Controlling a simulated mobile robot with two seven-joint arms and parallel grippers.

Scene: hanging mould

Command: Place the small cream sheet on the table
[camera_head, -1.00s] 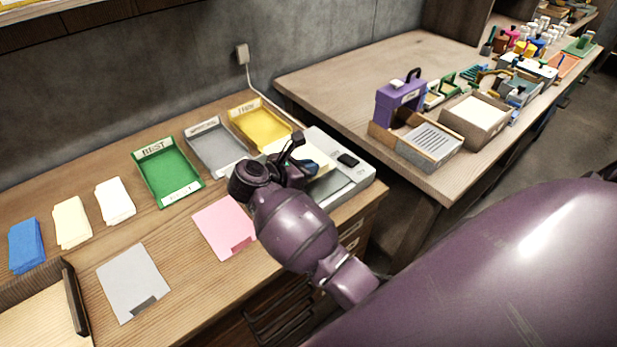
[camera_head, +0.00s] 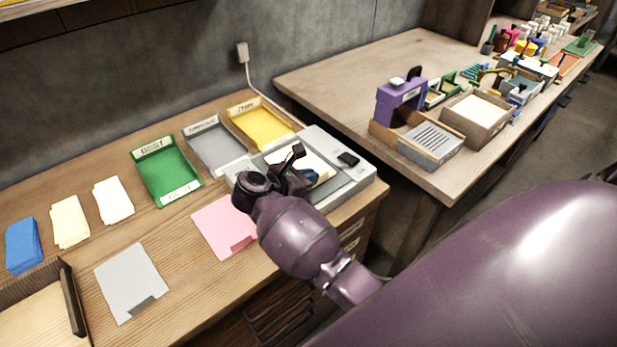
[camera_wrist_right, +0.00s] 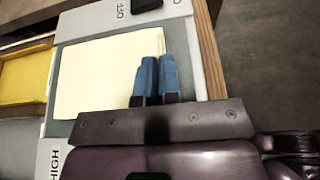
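The small cream sheet (camera_head: 318,163) is over the top of the grey device (camera_head: 352,178) at the right end of the near table (camera_head: 185,245). In the right wrist view the sheet (camera_wrist_right: 95,75) spreads left of my fingers, and a narrow cream strip runs in between them. My right gripper (camera_head: 309,177) is over the device; its blue fingertips (camera_wrist_right: 157,68) are close together on the sheet's right edge and appear shut on it. I cannot tell whether the sheet touches the device. My left gripper is not in view.
Green (camera_head: 200,183), grey (camera_head: 243,157) and yellow (camera_head: 290,130) trays line the back. A pink sheet (camera_head: 220,222), a grey sheet (camera_head: 128,278) and white (camera_head: 113,198), cream (camera_head: 69,220) and blue (camera_head: 23,245) stacks lie left. Bare wood shows between them.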

